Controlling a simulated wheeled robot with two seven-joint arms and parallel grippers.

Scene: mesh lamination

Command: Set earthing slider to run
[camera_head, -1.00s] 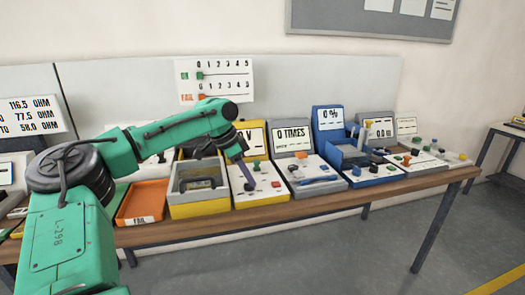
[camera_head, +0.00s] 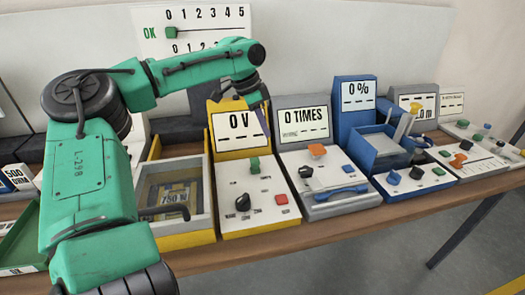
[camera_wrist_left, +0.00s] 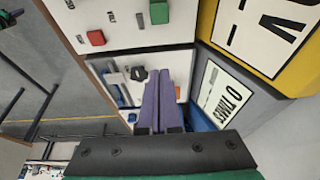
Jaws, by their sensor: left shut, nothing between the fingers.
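The yellow 0 V box (camera_head: 258,226) has a white sloped panel with a green block (camera_head: 254,165), a black knob (camera_head: 243,203) and a red button (camera_head: 281,199). The green block (camera_wrist_left: 159,12) and red button (camera_wrist_left: 96,38) also show in the left wrist view. I cannot read which control is the earthing slider. My left gripper (camera_head: 264,108) is at the right edge of the 0 V display, above the panel, partly hidden by its arm. In the left wrist view its purple fingers (camera_wrist_left: 160,105) are together and empty. My right gripper is out of view.
The grey 0 TIMES box (camera_head: 345,208) stands close on the right, with an orange knob (camera_head: 317,151) and blue handle (camera_head: 342,193). The blue 0 % box (camera_head: 353,97) is beyond it. The bench's front edge (camera_head: 330,232) is clear.

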